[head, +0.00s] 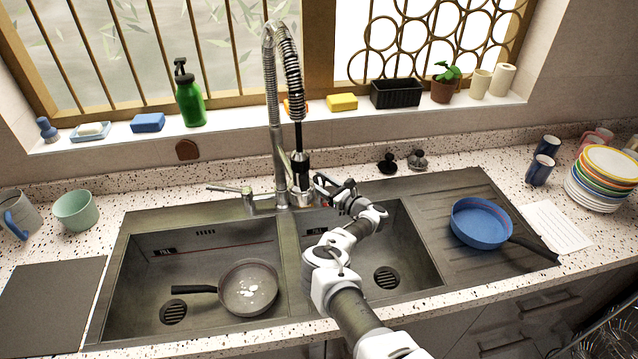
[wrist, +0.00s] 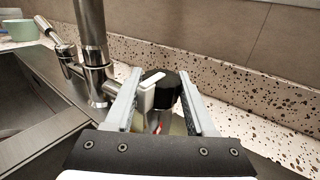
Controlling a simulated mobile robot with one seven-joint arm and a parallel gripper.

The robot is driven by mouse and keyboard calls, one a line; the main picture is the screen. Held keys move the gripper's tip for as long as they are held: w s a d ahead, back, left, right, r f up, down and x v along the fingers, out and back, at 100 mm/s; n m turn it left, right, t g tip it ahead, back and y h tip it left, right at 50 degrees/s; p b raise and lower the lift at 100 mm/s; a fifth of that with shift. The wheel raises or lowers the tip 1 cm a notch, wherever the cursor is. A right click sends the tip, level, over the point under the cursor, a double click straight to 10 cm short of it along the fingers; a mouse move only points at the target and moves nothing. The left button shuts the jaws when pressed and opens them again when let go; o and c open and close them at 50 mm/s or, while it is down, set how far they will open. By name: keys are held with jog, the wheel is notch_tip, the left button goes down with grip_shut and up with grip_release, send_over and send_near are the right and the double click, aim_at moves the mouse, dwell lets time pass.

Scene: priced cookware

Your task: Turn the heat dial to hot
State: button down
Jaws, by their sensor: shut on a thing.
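The heat dial (wrist: 164,92) shows in the wrist view as a black knob with a white pointer bar on top, between my fingers. A small red mark shows below it, partly hidden. My gripper (wrist: 160,105) is shut on the dial, one finger on each side. In the head view, my gripper (head: 335,190) is just right of the faucet (head: 277,130), at the back of the right basin; there the dial is hidden behind my gripper. I cannot tell which setting the pointer marks.
The faucet's post and side lever (head: 232,189) stand close left of my gripper. A pan (head: 248,288) lies in the left basin, and a blue pan (head: 481,223) sits on the drainboard. The right basin is clear.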

jog(key=c, duration=1.5)
grip_release()
jog(key=shift+d+n+g+y+b, duration=0.1)
jog(key=shift+n+g+y+b, duration=0.85)
jog(key=shift+g, duration=0.25)
jog(key=shift+w+d+r+n+g, duration=0.1)
jog(key=shift+d+r+n+g, duration=0.1)
jog(key=shift+n+g, duration=0.1)
jog(key=o, duration=1.2)
jog(key=shift+d, duration=0.1)
jog(key=shift+f, duration=0.1)
jog(key=shift+a, duration=0.25)
jog(key=b+v, duration=0.1)
jog(key=v, duration=1.6)
jog(key=shift+d+f, duration=0.25)
jog(key=shift+d, duration=0.05)
